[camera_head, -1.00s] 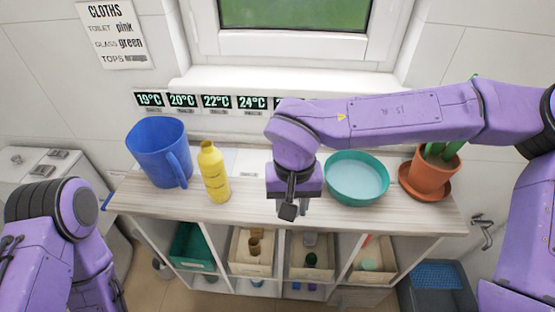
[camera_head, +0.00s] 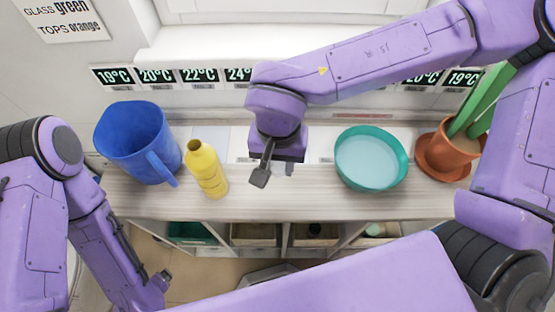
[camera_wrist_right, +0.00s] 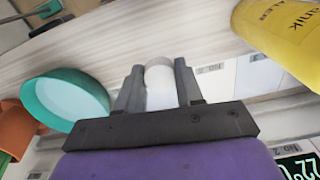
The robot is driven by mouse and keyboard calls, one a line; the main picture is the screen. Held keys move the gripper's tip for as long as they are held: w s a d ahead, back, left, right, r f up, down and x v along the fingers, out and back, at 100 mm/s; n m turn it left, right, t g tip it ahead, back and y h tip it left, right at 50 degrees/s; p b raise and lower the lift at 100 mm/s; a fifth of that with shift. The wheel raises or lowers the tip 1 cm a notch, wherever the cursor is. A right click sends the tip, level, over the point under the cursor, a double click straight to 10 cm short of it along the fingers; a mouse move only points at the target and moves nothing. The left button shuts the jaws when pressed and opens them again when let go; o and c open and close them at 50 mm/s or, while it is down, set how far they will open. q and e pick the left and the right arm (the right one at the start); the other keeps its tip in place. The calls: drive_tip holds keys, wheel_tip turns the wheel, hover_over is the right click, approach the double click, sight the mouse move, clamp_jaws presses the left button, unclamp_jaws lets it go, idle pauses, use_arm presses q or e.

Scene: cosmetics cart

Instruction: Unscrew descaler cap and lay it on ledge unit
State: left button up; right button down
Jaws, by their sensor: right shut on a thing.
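A yellow bottle (camera_head: 205,170) stands upright on the wood-grain top of the ledge unit (camera_head: 300,205), and its neck looks open and bare. It also shows at the top right of the right wrist view (camera_wrist_right: 285,35), with its neck out of frame. My right gripper (camera_head: 272,175) is to the right of the bottle, apart from it, above the ledge top. In the right wrist view its fingers (camera_wrist_right: 160,82) are shut on a pale, rounded cap (camera_wrist_right: 159,84). My left gripper (camera_head: 162,280) is low at the front left, away from the bottle, its jaws unclear.
A blue jug (camera_head: 135,140) stands left of the bottle. A teal bowl (camera_head: 371,158) and a potted plant in a terracotta pot (camera_head: 447,150) stand to the right. The ledge top between bottle and bowl is clear. Temperature displays (camera_head: 157,75) line the wall behind.

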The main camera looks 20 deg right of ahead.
sight(277, 166)
drive_tip(key=w+f, duration=0.3)
drive_tip(key=f, duration=0.1)
drive_tip(key=shift+w+d, duration=0.15)
drive_tip(key=shift+d, duration=0.15)
drive_tip(key=f, duration=0.3)
drive_tip(key=shift+w+d+f, duration=0.1)
drive_tip(key=shift+w+f, duration=0.1)
drive_tip(key=shift+f, duration=0.1)
drive_tip(key=shift+w+f, duration=0.2)
drive_tip(key=shift+f, duration=0.05)
drive_tip(key=shift+s, duration=0.15)
drive_tip(key=c, duration=0.7)
unclamp_jaws()
drive_tip(key=shift+f, duration=0.1)
